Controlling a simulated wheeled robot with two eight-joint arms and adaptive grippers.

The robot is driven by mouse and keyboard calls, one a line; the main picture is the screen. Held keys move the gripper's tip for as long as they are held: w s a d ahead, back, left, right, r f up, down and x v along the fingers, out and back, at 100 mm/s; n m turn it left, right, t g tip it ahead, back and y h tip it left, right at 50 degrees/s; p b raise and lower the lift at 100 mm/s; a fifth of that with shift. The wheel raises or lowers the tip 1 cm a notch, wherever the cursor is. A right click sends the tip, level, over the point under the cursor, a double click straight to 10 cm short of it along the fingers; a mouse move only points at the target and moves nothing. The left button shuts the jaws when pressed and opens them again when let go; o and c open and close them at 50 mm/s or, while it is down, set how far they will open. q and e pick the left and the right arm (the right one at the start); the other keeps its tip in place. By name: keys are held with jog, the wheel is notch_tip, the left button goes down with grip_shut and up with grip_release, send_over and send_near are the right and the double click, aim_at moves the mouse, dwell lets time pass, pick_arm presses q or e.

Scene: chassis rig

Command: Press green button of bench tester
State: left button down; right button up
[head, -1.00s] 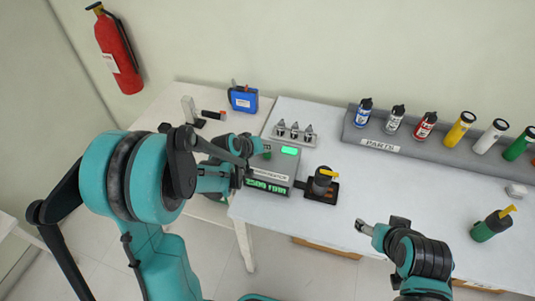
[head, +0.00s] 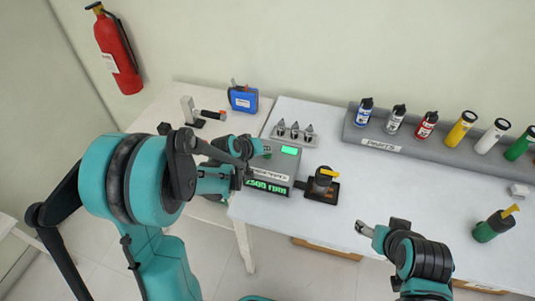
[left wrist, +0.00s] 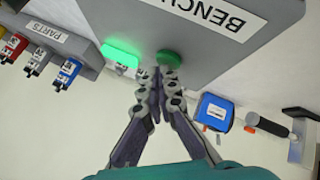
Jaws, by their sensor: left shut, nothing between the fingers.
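The bench tester (head: 283,165) is a grey box on the near left part of the light table. Its front display (head: 267,187) reads 2500 rpm in green, and a bright green light (head: 290,150) glows on top. My left gripper (head: 258,150) is shut and empty over the tester's left side. In the left wrist view its closed fingertips (left wrist: 158,72) are right at the round dark green button (left wrist: 170,58), beside the bright light (left wrist: 121,52); I cannot tell whether they touch it. My right gripper (head: 366,229) hangs over the near table edge, its fingers unclear.
A dark part with a yellow lever (head: 323,180) stands right of the tester. Behind it is a small grey rack (head: 294,133). A grey parts shelf (head: 380,145) holds several bottles. A blue box (head: 243,100) sits on the left table. The middle of the table is clear.

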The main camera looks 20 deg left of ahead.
aim_at(266, 156)
pick_arm(q)
jog(key=shift+f, duration=0.15)
jog(key=shift+r+p, duration=0.35)
jog(key=shift+r, duration=0.3)
notch_tip(266, 156, up, 6)
jog(key=p, duration=0.4)
dwell(0.4)
